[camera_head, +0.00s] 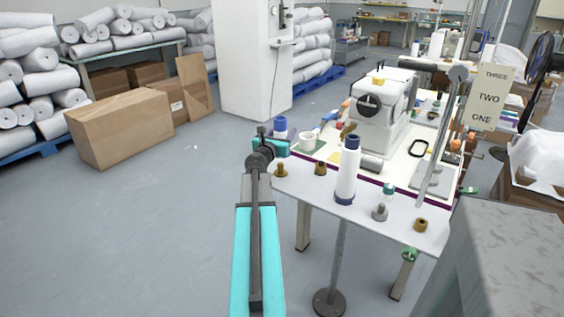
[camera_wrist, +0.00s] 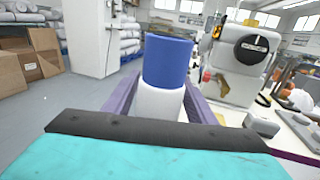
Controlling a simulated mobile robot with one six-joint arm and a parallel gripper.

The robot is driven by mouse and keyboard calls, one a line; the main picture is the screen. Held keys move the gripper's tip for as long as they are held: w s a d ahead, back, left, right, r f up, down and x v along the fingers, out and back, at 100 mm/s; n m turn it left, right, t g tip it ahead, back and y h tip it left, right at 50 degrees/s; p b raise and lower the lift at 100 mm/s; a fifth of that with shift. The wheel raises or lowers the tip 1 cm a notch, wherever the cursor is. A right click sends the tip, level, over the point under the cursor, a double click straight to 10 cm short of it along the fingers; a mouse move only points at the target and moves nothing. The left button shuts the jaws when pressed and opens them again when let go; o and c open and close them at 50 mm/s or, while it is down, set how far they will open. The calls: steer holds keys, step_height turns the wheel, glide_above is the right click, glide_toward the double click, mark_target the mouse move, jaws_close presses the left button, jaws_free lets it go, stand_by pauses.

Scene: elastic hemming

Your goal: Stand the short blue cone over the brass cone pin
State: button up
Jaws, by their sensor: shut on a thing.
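The short blue cone (camera_wrist: 168,60) has a blue end and a white part below it. In the wrist view it stands upright between the two purple fingers of my gripper (camera_wrist: 160,100), which is shut on it. In the head view the blue cone (camera_head: 280,124) shows just beyond my gripper (camera_head: 279,139), at the table's left edge. The brass cone pin (camera_head: 281,170) stands on the table's near left corner, in front of the held cone and apart from it. The cone's lower end is hidden in both views.
A tall white cone with blue ends (camera_head: 346,173) stands right of the pin. A low brass piece (camera_head: 320,168) is between them; a grey pin (camera_head: 380,212) and another brass piece (camera_head: 420,225) are farther right.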

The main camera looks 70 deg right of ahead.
steer(key=shift+f+b, duration=0.4)
steer(key=shift+f, duration=2.05)
steer(key=shift+f, duration=0.1)
steer(key=shift+f+b, duration=0.4)
steer(key=shift+f, duration=1.35)
steer(key=shift+f, duration=0.15)
steer(key=o, duration=1.1)
steer(key=shift+o, duration=0.2)
steer(key=shift+r, duration=0.25)
steer(key=shift+a+f, duration=0.1)
steer(key=shift+a, duration=0.2)
steer(key=shift+a+b, duration=0.55)
steer(key=shift+a, duration=5.2)
